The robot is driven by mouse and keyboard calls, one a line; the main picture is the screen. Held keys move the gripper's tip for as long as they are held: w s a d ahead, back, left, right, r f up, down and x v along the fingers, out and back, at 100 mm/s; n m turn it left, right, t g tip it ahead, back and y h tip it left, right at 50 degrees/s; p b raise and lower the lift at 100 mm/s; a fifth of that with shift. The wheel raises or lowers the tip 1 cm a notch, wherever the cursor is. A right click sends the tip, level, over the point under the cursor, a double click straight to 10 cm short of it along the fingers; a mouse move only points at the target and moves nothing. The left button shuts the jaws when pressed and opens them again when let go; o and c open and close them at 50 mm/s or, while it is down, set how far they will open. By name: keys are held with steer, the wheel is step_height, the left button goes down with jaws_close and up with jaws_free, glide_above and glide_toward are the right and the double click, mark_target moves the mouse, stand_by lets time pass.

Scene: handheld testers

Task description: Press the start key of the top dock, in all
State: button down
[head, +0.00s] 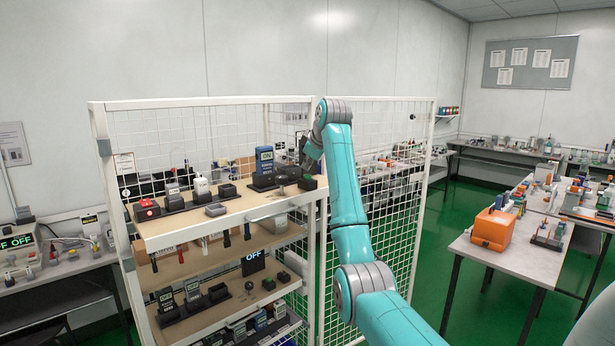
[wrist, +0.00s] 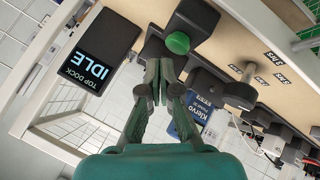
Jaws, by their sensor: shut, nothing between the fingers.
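In the wrist view, a dark display panel (wrist: 97,58) reads "TOP DOCK IDLE". To its right, a round green key (wrist: 178,42) sits on a black block (wrist: 200,20). My gripper (wrist: 160,66) is shut and empty, with its tips pointing toward the green key and close below it in the picture. I cannot tell whether they touch it. In the head view, the green key (head: 307,177) shows on its black block at the right end of the top shelf (head: 215,222). My gripper there is mostly hidden by the arm.
A lower shelf holds another display (head: 253,263) reading "OFF". A white mesh panel (head: 395,200) stands right of the rack. Green floor is open beyond.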

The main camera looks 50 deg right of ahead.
mark_target(308, 176)
steer(key=shift+f, duration=0.85)
stand_by(1.2)
steer(key=shift+r, duration=0.85)
steer(key=shift+r, duration=0.1)
steer(key=shift+r, duration=2.45)
